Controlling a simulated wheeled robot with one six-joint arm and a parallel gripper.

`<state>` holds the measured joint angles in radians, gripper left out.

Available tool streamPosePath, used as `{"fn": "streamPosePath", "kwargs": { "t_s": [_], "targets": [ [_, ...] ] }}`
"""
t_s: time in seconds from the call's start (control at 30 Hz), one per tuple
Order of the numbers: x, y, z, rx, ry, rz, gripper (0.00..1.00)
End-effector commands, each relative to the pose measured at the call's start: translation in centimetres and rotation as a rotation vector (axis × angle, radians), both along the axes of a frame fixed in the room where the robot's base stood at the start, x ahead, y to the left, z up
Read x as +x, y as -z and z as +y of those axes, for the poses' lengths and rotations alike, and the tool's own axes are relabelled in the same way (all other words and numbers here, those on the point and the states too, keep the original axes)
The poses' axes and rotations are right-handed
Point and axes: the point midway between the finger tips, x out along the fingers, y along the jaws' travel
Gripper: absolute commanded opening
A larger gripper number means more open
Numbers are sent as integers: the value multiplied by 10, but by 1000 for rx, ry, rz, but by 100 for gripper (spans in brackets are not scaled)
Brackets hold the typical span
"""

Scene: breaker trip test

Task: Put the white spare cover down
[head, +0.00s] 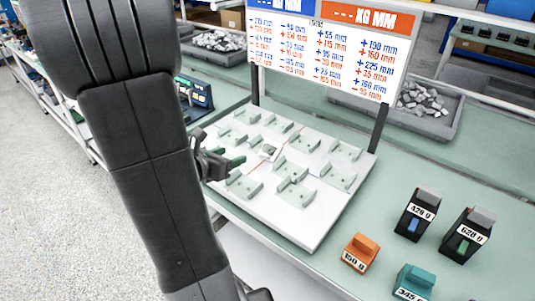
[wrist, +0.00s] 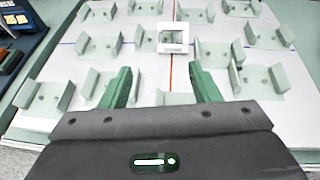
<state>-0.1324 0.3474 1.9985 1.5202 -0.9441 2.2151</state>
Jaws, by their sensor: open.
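The white spare cover (wrist: 172,47), a small square frame with a grey window, is on the white board (wrist: 60,66), near the red and blue lines at its middle. It also shows in the head view (head: 268,151), small among the pale brackets. I cannot tell whether it lies flat or is propped up. My gripper (wrist: 160,82) has two green fingers, spread apart with nothing between them. In the head view my gripper (head: 232,161) is low over the board's left part. The cover is ahead of the fingertips, apart from them.
Several pale U-shaped brackets (head: 294,192) stand across the board. A sign (head: 322,50) on dark posts rises behind it. Orange (head: 360,252), teal (head: 413,283) and black labelled blocks (head: 418,213) stand at the right. A grey bin of stones (head: 425,108) is behind.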

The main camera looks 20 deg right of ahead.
Motion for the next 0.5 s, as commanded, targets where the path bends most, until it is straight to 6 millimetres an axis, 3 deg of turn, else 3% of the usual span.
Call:
{"fn": "streamPosePath", "kwargs": {
  "t_s": [0.17,0.5],
  "targets": [
    [-14,4,-4,25,94,-32,56],
    [12,26,-48,25,100,-29,56]
  ]
}}
